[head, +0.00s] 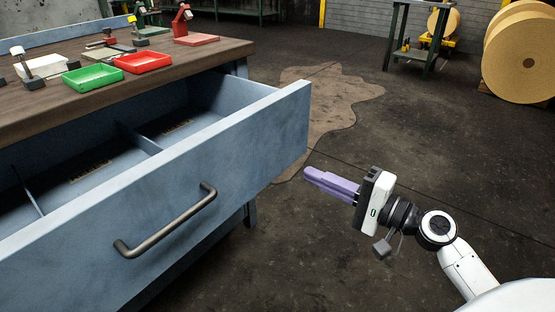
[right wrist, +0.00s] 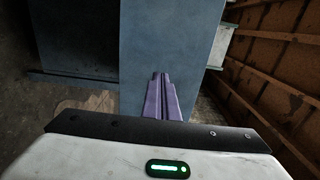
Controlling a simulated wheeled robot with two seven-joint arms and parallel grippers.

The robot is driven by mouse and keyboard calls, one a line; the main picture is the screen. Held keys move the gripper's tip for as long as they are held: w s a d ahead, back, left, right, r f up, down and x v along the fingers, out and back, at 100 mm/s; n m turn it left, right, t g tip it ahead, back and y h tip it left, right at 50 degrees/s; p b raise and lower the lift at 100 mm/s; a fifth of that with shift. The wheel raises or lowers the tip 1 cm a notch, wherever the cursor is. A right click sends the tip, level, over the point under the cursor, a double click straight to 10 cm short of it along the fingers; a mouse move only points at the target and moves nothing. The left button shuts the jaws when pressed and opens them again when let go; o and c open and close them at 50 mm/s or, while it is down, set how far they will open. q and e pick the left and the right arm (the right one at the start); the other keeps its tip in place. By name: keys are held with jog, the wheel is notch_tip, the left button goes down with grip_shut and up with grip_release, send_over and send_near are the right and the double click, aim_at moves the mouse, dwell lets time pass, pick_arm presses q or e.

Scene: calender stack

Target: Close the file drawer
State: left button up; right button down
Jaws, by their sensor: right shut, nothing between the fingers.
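The blue file drawer (head: 235,150) stands pulled out of the blue workbench on the left of the head view. Its inside shows dividers and is otherwise mostly empty. A dark bar handle (head: 165,222) is fixed on its front. My right gripper (head: 308,178) has purple fingers pressed together with nothing between them. It is to the right of the drawer front's far end, pointing left, and appears apart from it. In the right wrist view the fingers (right wrist: 162,78) point toward a blue panel (right wrist: 168,40); I cannot tell if they touch it. My left gripper is not in view.
The wooden bench top (head: 125,80) holds a green tray (head: 92,77), a red tray (head: 142,62), a white tray (head: 45,66) and small tools. Large rolls (head: 520,60) and a small table (head: 415,50) stand at the back right. The floor around my right arm is clear.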

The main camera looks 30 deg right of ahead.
aim_at(265, 155)
jog(key=x, duration=1)
jog(key=shift+w+a+f+p, duration=0.1)
jog(key=shift+w+a+p, duration=0.05)
jog(key=shift+w+p, duration=0.25)
